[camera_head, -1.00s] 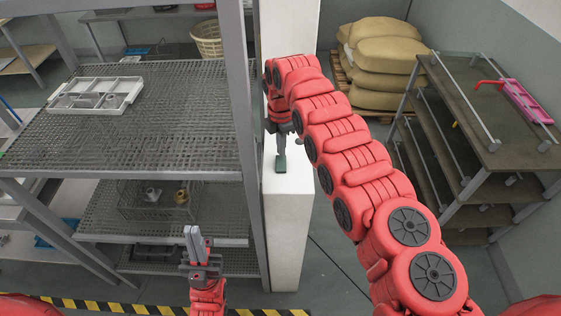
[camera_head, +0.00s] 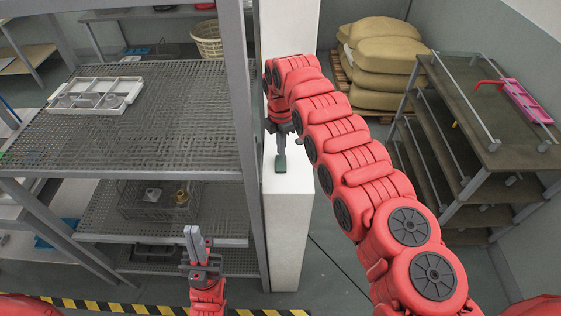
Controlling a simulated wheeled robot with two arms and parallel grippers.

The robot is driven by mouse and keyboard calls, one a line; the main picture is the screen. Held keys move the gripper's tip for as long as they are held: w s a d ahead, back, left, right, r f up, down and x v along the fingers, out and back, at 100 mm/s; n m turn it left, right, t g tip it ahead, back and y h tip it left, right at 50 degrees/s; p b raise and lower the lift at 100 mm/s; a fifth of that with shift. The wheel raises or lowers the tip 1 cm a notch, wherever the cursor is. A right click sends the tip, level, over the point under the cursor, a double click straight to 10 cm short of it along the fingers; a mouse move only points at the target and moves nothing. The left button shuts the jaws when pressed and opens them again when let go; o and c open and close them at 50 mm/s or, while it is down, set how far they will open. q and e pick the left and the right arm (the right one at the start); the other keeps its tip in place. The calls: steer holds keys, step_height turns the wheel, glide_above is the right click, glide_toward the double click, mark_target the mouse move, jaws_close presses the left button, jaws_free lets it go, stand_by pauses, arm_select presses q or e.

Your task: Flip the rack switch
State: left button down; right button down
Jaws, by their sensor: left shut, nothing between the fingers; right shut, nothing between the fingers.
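A small dark green piece (camera_head: 280,164), which looks like the rack switch, is on the top face of the white block (camera_head: 285,230) beside the rack's front post. My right arm reaches in from the lower right, and my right gripper (camera_head: 283,148) points down directly over the green piece. Its fingers are shut and look very close to the piece; I cannot tell whether they touch it. Part of the switch is hidden behind the fingers. My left gripper (camera_head: 194,240) is shut and empty, pointing up in front of the rack's lower shelves, away from the switch.
The grey mesh rack (camera_head: 180,120) fills the left, with a white tray (camera_head: 75,102) on its upper shelf and a wire basket (camera_head: 158,207) lower down. Sacks (camera_head: 380,55) on a pallet and a brown shelf unit (camera_head: 480,100) stand to the right. Floor shows between.

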steer(key=shift+f+b, duration=0.75)
steer(key=shift+f, duration=0.2)
stand_by(0.4)
steer(key=shift+r, duration=1.25)
step_height(320, 180, up, 2)
steer(key=shift+r, duration=0.1)
steer(key=shift+r+p, duration=0.6)
steer(key=shift+r, duration=0.6)
